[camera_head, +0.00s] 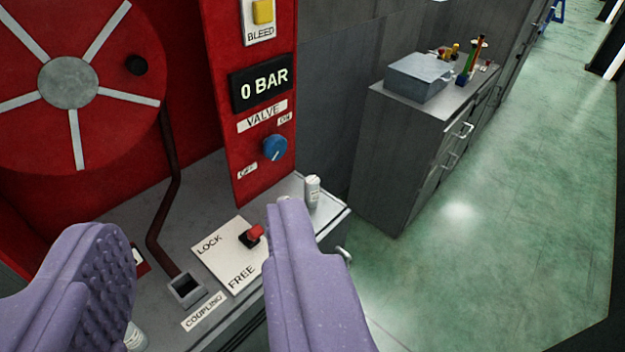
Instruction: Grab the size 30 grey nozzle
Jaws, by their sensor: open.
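A small light-grey cylinder (312,190), which looks like a nozzle, stands upright at the right end of the grey counter, just beyond the tip of my right finger. Marks on it are too small to read. A second light-grey piece (135,338) shows at the bottom left, partly hidden by my left finger. I cannot tell which one is size 30. My gripper (195,222) has two purple fingers spread wide, with nothing between them. It hangs over the counter in front of the coupling plate.
A LOCK/FREE plate with a red lever (253,236) and a coupling socket (186,288) are on the counter (215,200). A red panel with a blue valve knob (275,148) stands behind, beside a red reel (68,82). A grey cabinet (400,150) stands right; green floor is clear.

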